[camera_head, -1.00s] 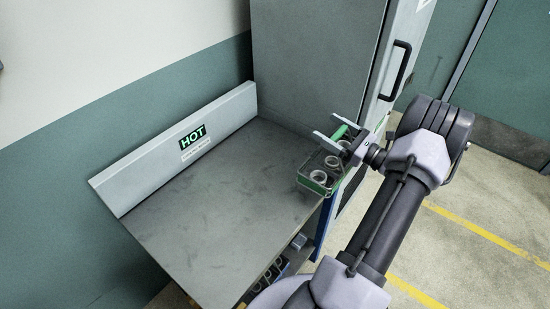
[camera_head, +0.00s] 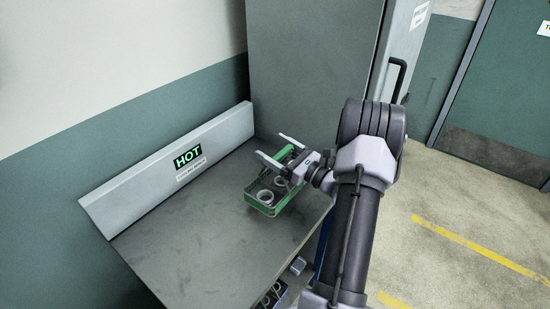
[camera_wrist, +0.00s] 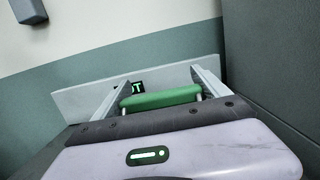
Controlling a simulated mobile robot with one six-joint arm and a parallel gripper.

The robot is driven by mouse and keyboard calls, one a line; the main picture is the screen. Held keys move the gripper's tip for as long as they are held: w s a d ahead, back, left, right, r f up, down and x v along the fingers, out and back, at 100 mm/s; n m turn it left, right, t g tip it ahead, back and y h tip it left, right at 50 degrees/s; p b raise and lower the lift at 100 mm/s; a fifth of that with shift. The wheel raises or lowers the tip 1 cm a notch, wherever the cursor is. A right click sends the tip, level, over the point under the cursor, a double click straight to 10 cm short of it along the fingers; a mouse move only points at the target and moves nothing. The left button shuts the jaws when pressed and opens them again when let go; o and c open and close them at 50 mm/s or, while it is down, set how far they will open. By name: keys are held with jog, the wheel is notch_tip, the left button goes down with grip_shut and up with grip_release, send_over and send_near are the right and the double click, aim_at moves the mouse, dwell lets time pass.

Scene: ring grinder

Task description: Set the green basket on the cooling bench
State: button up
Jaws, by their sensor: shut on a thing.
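The green basket (camera_head: 262,207) is a small wire basket with a green rim and ring-shaped parts inside. It is over the right part of the cooling bench (camera_head: 190,245), a grey metal top with a backboard bearing a lit HOT sign. I cannot tell whether the basket touches the bench top. My gripper (camera_head: 277,152) is shut on the basket's green handle. In the wrist view the green handle (camera_wrist: 160,99) lies between the two fingers, with the backboard behind it. The basket's body is hidden in the wrist view.
A tall grey cabinet (camera_head: 315,70) stands at the bench's far end, close to my arm. The HOT backboard (camera_head: 180,165) runs along the wall. The bench's left and near parts are clear. More ring parts (camera_head: 272,293) sit below the bench's front edge.

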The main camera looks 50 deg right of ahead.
jog(key=shift+f+b, duration=0.45)
jog(key=shift+f, duration=0.95)
jog(key=shift+f, duration=0.15)
jog(key=o, duration=1.9)
jog(key=shift+o, duration=0.2)
